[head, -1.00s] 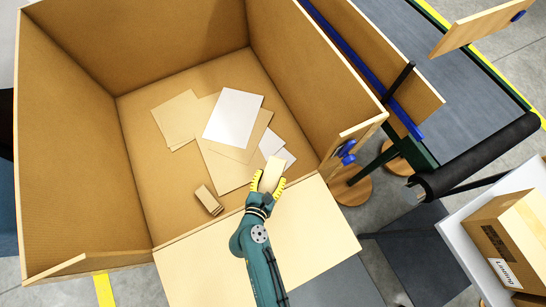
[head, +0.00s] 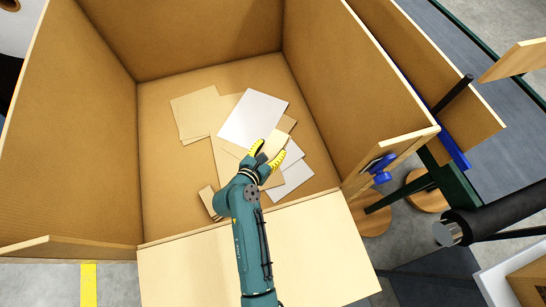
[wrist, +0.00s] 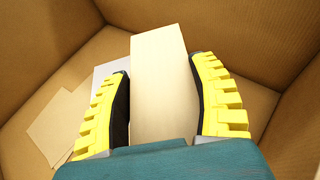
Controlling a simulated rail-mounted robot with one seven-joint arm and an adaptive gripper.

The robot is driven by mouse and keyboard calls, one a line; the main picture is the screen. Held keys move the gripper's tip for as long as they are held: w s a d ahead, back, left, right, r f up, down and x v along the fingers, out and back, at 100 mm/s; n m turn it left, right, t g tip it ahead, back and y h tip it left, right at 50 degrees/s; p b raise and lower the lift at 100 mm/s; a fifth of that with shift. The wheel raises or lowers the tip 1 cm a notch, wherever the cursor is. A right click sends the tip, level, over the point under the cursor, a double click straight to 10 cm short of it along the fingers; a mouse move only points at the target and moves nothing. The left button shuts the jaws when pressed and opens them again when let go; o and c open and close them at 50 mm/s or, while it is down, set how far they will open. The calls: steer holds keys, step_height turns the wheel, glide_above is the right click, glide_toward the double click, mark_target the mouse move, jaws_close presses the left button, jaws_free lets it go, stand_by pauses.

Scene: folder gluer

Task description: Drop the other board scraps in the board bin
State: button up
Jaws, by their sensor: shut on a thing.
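My gripper (head: 269,150) is inside the large brown board bin (head: 85,120), above the sheets on its floor. In the wrist view, its yellow-ribbed fingers are shut on a pale cream board scrap (wrist: 162,80), which extends out between them. In the head view the held scrap is hard to make out against the sheets. On the bin floor lie tan sheets (head: 195,113), a white sheet (head: 252,117) and smaller white pieces (head: 292,178). A small tan stack (head: 208,199) lies near the front edge, partly hidden by my arm.
High walls enclose the bin at the back and sides. The front is low, with a pale panel (head: 320,250) before it. Blue knobs (head: 381,168) and a black roller (head: 490,220) stand to the right. The bin floor at left (head: 160,190) is bare.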

steer(key=o, duration=1.1)
steer(key=v, duration=1.2)
